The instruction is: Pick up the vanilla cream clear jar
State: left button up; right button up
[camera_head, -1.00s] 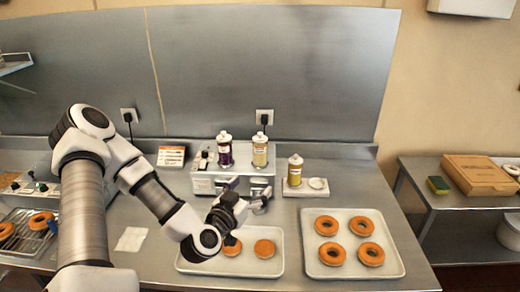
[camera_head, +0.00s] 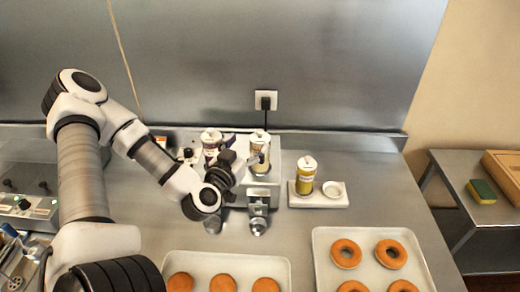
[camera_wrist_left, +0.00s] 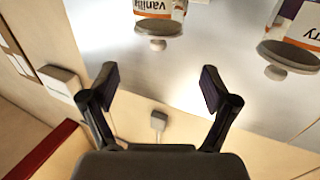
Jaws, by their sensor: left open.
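The vanilla cream clear jar (camera_head: 260,139) has a pale filling and a light lid. It stands upright on the metal dispenser, partly behind my left gripper in the head view. In the left wrist view its label reading "vanilla" (camera_wrist_left: 156,7) shows at the top, inverted, and the jar is cut off by the frame. My left gripper (camera_head: 246,149) is open and empty, in front of the jar. In the wrist view its two fingers (camera_wrist_left: 158,88) are spread, with the jar beyond them and not between them. My right gripper is not in view.
A dark purple jar (camera_head: 211,148) stands left of the vanilla jar; a berry-type label (camera_wrist_left: 305,27) shows in the wrist view. A yellow jar (camera_head: 305,178) stands on a white holder (camera_head: 324,200) at right. Trays of doughnuts (camera_head: 322,262) lie in front. A wall outlet (camera_head: 266,99) is behind.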

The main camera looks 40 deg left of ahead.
aim_at(256, 153)
pick_arm(q)
jog(key=f+b, duration=0.3)
jog(key=s+d+f+b, duration=0.1)
jog(key=f+b, duration=0.1)
jog(key=shift+f, duration=0.1)
jog(key=x, duration=0.7)
jog(key=shift+w+a+f, duration=0.15)
jog(key=shift+w+f, duration=0.2)
jog(key=shift+w, duration=0.05)
jog(key=shift+w+a+f, duration=0.2)
jog(key=shift+w, duration=0.15)
jog(key=shift+s+r, duration=0.1)
jog(key=shift+s, duration=0.1)
jog(key=c, duration=1.2)
jog(key=shift+w, duration=0.1)
jog(key=c, duration=0.4)
